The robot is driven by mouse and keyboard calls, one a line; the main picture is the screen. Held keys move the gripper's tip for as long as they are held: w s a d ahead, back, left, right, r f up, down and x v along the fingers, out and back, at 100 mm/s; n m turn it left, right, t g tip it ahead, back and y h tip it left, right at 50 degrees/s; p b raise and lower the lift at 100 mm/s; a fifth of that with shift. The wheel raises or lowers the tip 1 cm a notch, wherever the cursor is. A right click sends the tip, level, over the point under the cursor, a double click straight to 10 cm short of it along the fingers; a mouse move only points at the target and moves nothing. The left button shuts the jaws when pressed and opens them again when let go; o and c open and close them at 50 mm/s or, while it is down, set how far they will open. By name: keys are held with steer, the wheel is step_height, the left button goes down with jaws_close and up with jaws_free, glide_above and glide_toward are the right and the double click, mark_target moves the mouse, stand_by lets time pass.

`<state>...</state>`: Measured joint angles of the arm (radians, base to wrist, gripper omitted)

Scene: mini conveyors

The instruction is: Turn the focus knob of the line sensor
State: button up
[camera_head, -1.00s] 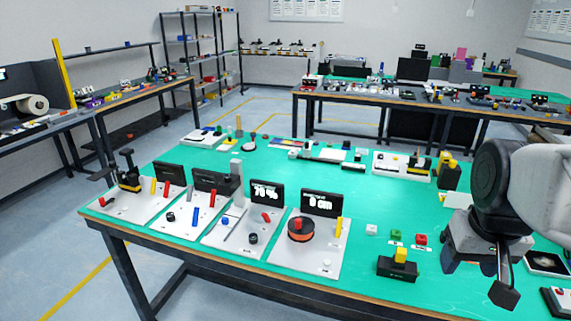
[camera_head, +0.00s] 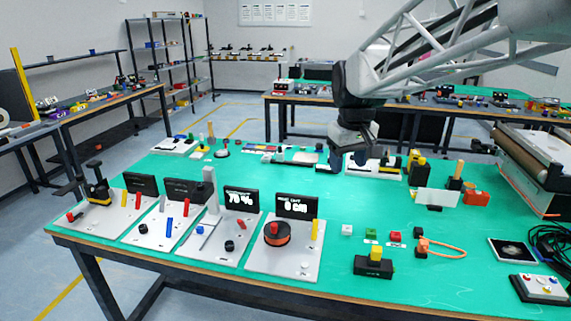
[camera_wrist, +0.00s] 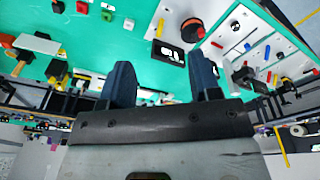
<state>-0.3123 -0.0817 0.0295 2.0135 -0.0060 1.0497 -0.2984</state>
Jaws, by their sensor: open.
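The board with the "70 %" display (camera_head: 241,199) carries a black knob (camera_head: 229,246), a blue button (camera_head: 200,229) and a red lever. No readable label marks the line sensor, so I cannot tell whether this black knob is its focus knob. Another board (camera_head: 162,239) to its left also has a black knob (camera_head: 142,229). My gripper (camera_head: 350,161) hangs above the rear middle of the green table, right of and behind these boards, touching nothing visible. In the wrist view, its two dark fingers (camera_wrist: 163,80) are spread with nothing between them.
The board with the "0 cm" display (camera_head: 297,206) and orange spool (camera_head: 277,234) stands right of the "70 %" board. A black box with a yellow button (camera_head: 376,252) stands at the front. Small coloured blocks (camera_head: 371,235) lie nearby.

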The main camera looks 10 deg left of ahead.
steer(key=w+a+f+n, duration=0.1)
steer(key=w+a+n, duration=0.1)
steer(key=w+a, duration=0.7)
steer(key=n+g, duration=0.1)
steer(key=n, duration=0.6)
glide_above(200, 184)
steer(key=f, duration=0.9)
steer(key=d+f, duration=0.1)
steer(key=f, duration=0.4)
steer(key=shift+w, duration=0.15)
steer(key=shift+a+f+n, duration=0.2)
steer(key=shift+a+n, duration=0.1)
steer(key=shift+a, duration=0.3)
steer(key=shift+f, duration=0.1)
steer(key=shift+f, duration=3.85)
